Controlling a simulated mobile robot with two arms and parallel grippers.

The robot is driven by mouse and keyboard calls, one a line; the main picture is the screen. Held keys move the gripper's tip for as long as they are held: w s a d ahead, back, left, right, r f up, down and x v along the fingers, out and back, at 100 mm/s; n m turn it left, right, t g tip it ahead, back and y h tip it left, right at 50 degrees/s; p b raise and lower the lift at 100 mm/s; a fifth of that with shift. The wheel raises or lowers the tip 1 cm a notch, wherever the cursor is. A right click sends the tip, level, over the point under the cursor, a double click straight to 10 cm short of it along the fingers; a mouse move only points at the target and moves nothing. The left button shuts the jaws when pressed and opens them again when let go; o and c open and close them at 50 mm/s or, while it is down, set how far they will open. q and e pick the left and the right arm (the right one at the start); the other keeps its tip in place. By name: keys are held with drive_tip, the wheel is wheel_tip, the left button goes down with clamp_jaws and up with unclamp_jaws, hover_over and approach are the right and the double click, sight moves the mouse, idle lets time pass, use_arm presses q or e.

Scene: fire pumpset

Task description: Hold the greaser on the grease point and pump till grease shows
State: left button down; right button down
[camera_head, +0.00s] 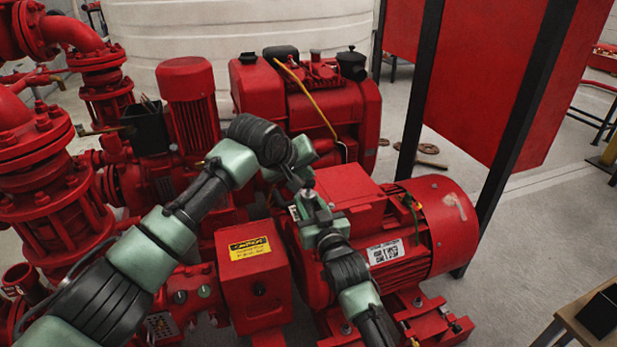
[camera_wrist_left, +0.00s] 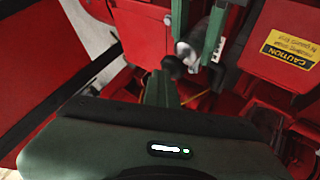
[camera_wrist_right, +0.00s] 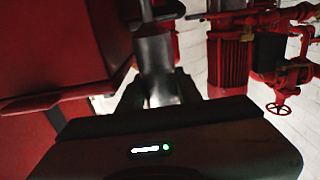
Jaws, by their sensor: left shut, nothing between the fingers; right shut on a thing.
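The greaser looks like a grey metal cylinder (camera_wrist_right: 156,62) in the right wrist view. In the left wrist view its silver body (camera_wrist_left: 187,50) has a dark round knob at one end. In the head view only a small pale bit shows between my grippers. My right gripper (camera_head: 313,208) is shut on it above the red pumpset, beside the big motor (camera_head: 447,225). My left gripper (camera_head: 299,182) is shut and empty, just above the right one; its fingers (camera_wrist_left: 160,88) are close to the knob. I cannot make out the grease point or any grease.
A red box with a yellow caution label (camera_head: 250,248) stands left of my right gripper. A red engine (camera_head: 305,100) with a yellow dipstick lies behind, and red valves and pipes (camera_head: 45,190) fill the left. A black-framed red panel (camera_head: 480,80) stands at the right.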

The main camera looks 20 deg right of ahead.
use_arm(q)
drive_tip(key=shift+r, duration=1)
drive_tip(key=shift+r, duration=2.55)
idle(1.0)
wheel_tip(320, 180, up, 4)
drive_tip(key=shift+f, duration=0.1)
idle(0.3)
drive_tip(key=shift+f, duration=4.4)
